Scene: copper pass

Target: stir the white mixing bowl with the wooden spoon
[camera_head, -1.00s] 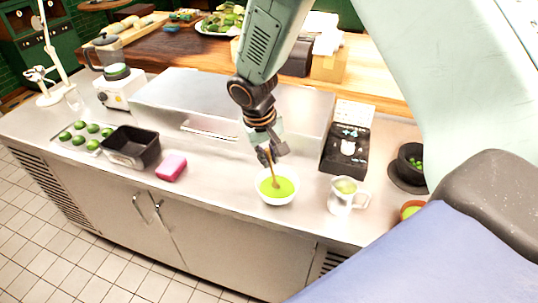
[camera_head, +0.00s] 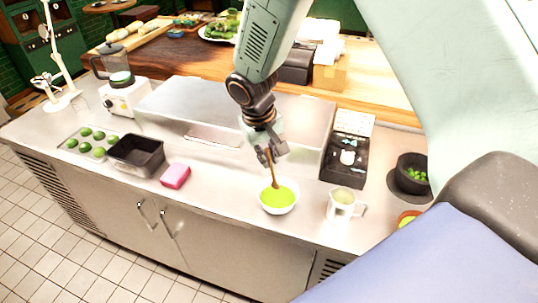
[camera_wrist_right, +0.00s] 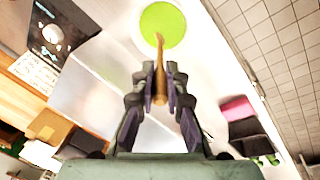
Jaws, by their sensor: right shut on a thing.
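The white mixing bowl (camera_head: 278,208) stands on the steel counter and holds bright green liquid. It also shows at the top of the right wrist view (camera_wrist_right: 186,14). My right gripper (camera_head: 270,158) is above the bowl, shut on the wooden spoon (camera_head: 274,176). In the right wrist view the spoon (camera_wrist_right: 160,62) sits between the two fingers of the gripper (camera_wrist_right: 160,85). The spoon points down, and its lower end reaches the green liquid; its tip is hidden there. My left gripper is not in view.
A pink sponge-like block (camera_head: 175,176) and a dark tin (camera_head: 136,154) lie left of the bowl. A clear mug (camera_head: 342,204) stands close on its right. A black scale (camera_head: 346,158) and a dark mortar (camera_head: 411,172) are further right. The counter's front edge is near the bowl.

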